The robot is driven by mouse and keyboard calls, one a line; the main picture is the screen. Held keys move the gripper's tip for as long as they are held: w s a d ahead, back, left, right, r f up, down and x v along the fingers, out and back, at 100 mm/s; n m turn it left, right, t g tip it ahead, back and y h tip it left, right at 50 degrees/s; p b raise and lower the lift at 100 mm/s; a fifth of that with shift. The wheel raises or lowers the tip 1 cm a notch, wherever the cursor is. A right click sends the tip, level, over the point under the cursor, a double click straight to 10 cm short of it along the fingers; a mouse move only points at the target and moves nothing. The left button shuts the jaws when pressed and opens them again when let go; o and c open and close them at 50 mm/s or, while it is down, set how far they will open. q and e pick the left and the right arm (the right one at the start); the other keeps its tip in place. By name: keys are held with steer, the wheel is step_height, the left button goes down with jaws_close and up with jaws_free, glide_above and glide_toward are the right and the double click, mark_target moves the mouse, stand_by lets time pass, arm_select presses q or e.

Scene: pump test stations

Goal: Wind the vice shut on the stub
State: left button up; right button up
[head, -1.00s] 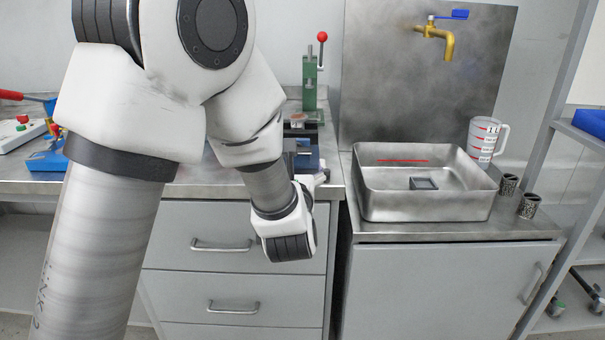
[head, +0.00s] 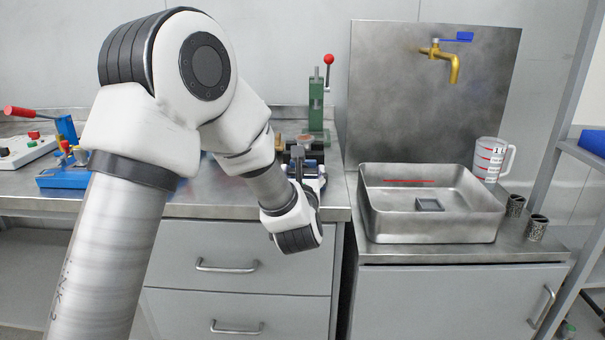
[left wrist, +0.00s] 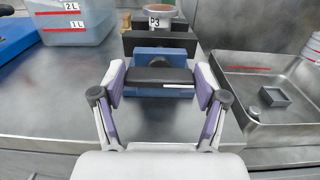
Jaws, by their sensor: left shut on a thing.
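The vice (left wrist: 152,52), with a blue body and dark jaws, stands at the bench's right end. It also shows, partly hidden by my arm, in the head view (head: 316,183). In the left wrist view a round stub marked P3 (left wrist: 160,15) stands at the dark jaws; whether they touch it is unclear. My left gripper (left wrist: 160,84) has its two purple-lined fingers at either end of a dark bar (left wrist: 160,76) at the vice's near face, and is shut on this bar, seemingly the vice's handle. My right gripper is not in view.
A green stand with a red-knobbed lever (head: 316,105) is behind the vice. A metal tray (head: 385,225) is to the right, with a brass tap (head: 452,65) above and a measuring jug (head: 489,160) behind. A clear container (left wrist: 70,25) is left of the vice.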

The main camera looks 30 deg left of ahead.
arm_select(q)
steer(key=shift+m, duration=0.4)
